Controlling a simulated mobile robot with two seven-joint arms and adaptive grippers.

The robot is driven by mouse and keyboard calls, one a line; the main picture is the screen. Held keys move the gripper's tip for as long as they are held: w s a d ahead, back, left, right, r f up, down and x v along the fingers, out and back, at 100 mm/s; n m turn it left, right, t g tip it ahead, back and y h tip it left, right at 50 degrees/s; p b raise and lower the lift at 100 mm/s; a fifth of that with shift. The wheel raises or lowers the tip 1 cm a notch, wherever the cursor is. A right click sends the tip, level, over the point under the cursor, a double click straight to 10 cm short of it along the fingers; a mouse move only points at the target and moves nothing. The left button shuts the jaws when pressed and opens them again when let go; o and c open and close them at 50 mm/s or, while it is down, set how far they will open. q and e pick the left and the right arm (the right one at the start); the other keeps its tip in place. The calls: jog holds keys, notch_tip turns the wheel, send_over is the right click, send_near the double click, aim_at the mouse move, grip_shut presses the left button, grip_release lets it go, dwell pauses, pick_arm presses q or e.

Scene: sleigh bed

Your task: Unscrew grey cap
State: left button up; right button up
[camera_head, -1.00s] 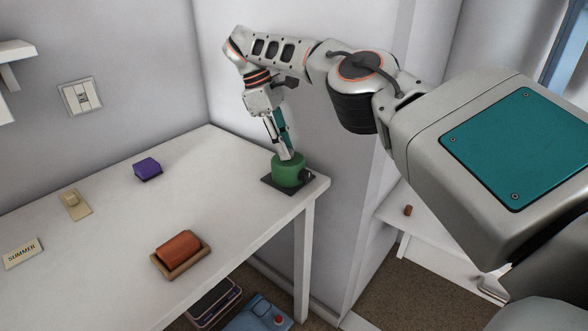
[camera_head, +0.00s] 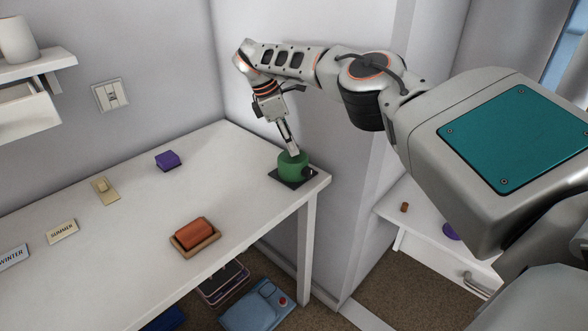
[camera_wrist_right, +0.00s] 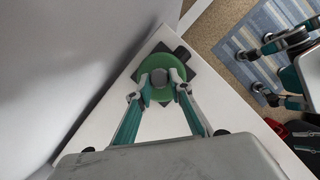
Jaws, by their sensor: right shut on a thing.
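A round green container (camera_head: 296,171) stands on a dark square base at the far right corner of the white table. It also shows in the right wrist view (camera_wrist_right: 155,62). The grey cap (camera_wrist_right: 160,78) is at the middle of its top, between my fingers; in the head view the fingers mostly hide it. My right gripper (camera_head: 291,150) points down onto the container from above and is shut on the cap, with one finger on each side in the wrist view (camera_wrist_right: 162,79). My left gripper is in neither view.
An orange block in a brown tray (camera_head: 203,246), a purple block (camera_head: 167,159) and a beige switch plate (camera_head: 104,190) lie on the white table (camera_head: 130,235). The wall is close behind the container. The middle of the table is clear.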

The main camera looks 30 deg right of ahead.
jog(key=shift+f, duration=0.1)
grip_shut()
jog(key=shift+r, duration=2.05)
